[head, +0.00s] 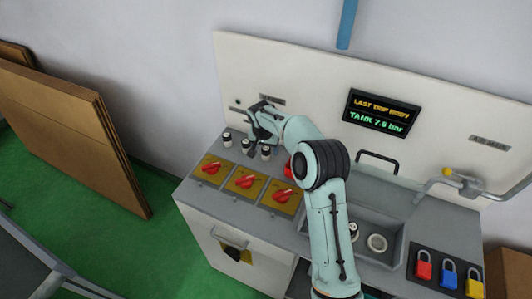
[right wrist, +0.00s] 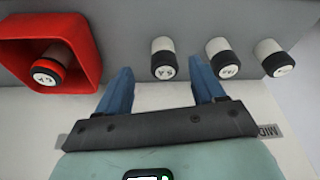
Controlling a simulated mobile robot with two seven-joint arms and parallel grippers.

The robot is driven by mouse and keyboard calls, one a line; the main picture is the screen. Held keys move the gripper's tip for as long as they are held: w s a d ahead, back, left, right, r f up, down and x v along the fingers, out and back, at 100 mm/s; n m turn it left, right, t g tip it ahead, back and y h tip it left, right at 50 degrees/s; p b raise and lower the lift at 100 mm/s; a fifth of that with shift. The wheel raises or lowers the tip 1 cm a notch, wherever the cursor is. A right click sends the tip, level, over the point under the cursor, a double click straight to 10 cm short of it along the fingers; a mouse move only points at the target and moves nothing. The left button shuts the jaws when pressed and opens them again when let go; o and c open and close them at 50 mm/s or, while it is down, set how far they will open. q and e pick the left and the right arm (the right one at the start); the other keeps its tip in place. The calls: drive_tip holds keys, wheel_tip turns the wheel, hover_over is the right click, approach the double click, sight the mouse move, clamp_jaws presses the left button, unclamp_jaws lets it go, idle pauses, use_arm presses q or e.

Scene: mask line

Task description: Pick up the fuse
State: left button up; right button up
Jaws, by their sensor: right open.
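Several small fuses, white cylinders with black caps, stand in a row on the cabinet top. In the head view the leftmost fuse (head: 227,139) and the second fuse (head: 246,145) are left of my right gripper (head: 256,138), with another fuse (head: 266,153) close beside it. In the right wrist view my right gripper (right wrist: 163,78) is open and empty. One fuse (right wrist: 162,58) shows between its blue fingers, apart from both. Two fuses (right wrist: 223,57) (right wrist: 275,58) stand to the right. Another fuse (right wrist: 50,65) sits inside a red square frame (right wrist: 85,45). My left gripper is out of view.
Red rotary switches on yellow plates (head: 245,181) line the cabinet front edge. Colored padlocks (head: 448,274) hang at the right. The upright back panel (head: 310,75) stands behind the fuses.

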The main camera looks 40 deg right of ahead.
sight(266, 149)
drive_tip(key=w+f, duration=0.1)
drive_tip(key=w+d+f, duration=0.1)
drive_tip(key=f, duration=0.1)
drive_tip(key=shift+d+f+p, duration=0.15)
drive_tip(key=shift+d+p, duration=0.05)
drive_tip(key=shift+p, duration=0.2)
drive_tip(key=shift+f, duration=0.35)
drive_tip(key=shift+s, duration=0.2)
drive_tip(key=shift+c, duration=0.3)
drive_tip(key=shift+w, duration=0.1)
drive_tip(key=c, duration=1.1)
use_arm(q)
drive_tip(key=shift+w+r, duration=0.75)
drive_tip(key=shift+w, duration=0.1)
use_arm(e)
drive_tip(key=shift+o, duration=0.2)
drive_tip(key=shift+r, duration=0.1)
